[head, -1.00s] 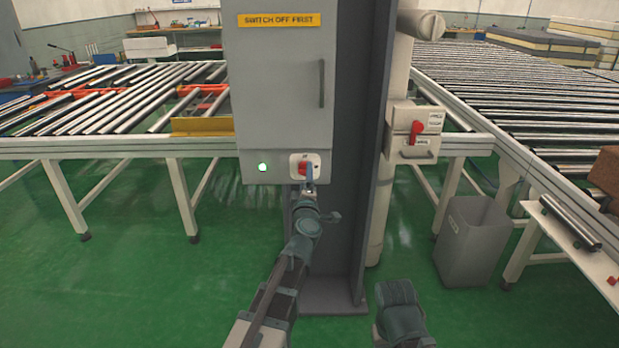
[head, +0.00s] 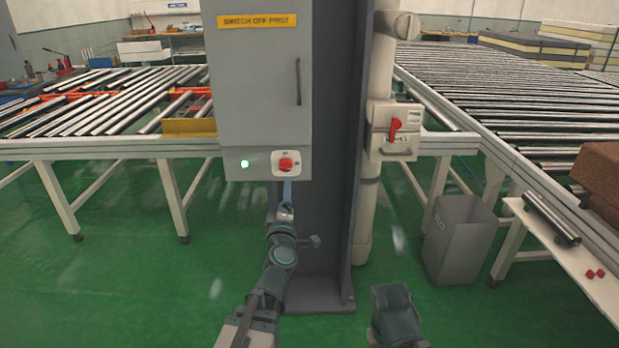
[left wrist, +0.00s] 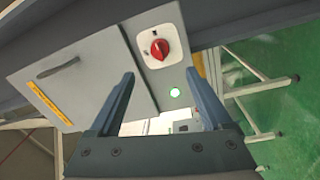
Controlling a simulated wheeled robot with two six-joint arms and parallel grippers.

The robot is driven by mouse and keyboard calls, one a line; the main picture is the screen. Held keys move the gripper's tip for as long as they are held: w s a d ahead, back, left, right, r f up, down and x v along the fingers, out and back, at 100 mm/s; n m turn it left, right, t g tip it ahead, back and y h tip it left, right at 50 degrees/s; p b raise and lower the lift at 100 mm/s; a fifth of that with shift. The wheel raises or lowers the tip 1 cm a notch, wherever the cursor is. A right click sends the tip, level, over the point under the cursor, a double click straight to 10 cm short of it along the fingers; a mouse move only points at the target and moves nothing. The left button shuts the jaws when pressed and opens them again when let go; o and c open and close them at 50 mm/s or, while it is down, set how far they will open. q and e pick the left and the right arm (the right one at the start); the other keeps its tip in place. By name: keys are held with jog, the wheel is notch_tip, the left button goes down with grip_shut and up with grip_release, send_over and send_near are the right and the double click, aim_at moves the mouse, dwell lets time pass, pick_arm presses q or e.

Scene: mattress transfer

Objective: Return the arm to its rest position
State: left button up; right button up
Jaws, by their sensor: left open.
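My left arm reaches up from the bottom of the head view. Its gripper (head: 287,192) is just below the red rotary switch (head: 286,164) on the grey cabinet (head: 262,75). In the left wrist view the gripper (left wrist: 163,90) has its two fingers spread with nothing between them. The red knob (left wrist: 159,49) on its white plate is beyond the fingertips, apart from them. A green lamp (head: 244,163) glows left of the switch. Part of my right arm shows at the bottom of the head view; its gripper is not visible.
A dark column (head: 335,200) stands behind and right of the cabinet. A roller conveyor (head: 110,100) is at left, another (head: 520,100) at right. A grey bin (head: 459,240) and a white bench (head: 570,262) stand at right. Green floor is open at left.

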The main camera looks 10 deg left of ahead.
pick_arm(q)
jog(key=d+f+m+g+h, duration=0.1)
jog(key=d+f+m+h, duration=0.3)
jog(key=d+m+h, duration=0.4)
jog(key=s+d+f+m+g+h, duration=0.1)
jog(key=s+d+f+m+g, duration=0.15)
jog(key=f+g, duration=0.2)
jog(key=s+d+f+m+g, duration=0.2)
jog(key=d+f+m+g, duration=0.15)
jog(key=f, duration=0.25)
jog(key=s+a+f+m+g+y, duration=0.25)
jog(key=s+f+g, duration=0.2)
jog(key=s, duration=0.35)
jog(key=s+a+f+m+g+y, duration=0.25)
jog(key=s+f+g, duration=0.2)
jog(key=s, duration=0.35)
jog(key=s+d+m, duration=0.3)
jog(key=s+d, duration=0.2)
jog(key=d, duration=0.5)
notch_tip(320, 180, up, 18)
jog(key=p, duration=1.7)
jog(key=shift+f+p, duration=0.2)
jog(key=shift+p, duration=0.1)
